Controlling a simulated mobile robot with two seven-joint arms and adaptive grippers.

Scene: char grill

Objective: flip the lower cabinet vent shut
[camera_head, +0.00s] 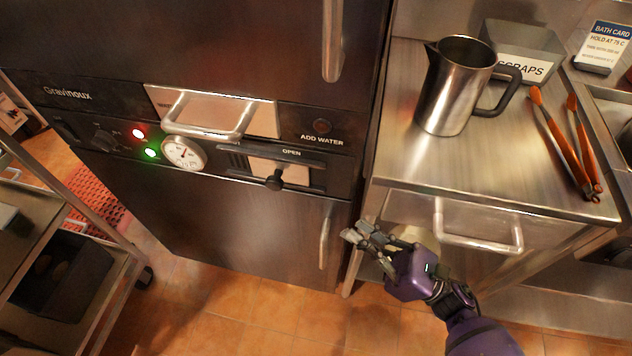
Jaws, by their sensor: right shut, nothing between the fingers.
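The lower cabinet (240,225) is a dark metal unit with a closed door. Its vent (291,178) is on the control strip above that door, right of the dial. The vent shows a pale plate below a dark bar, with a black knob (274,183) at its lower edge and the word OPEN above its right part. My right gripper (357,234) is shut and empty. It is in front of the gap between the cabinet and the counter, right of and below the vent, not touching the knob. My left gripper is out of view.
A vertical door handle (325,240) and a drawer handle (480,243) stick out near my right gripper. The counter (400,120) holds a steel pitcher (452,90), orange-handled tongs (562,140) and a scraps bin (525,50). A rack (110,235) stands at left.

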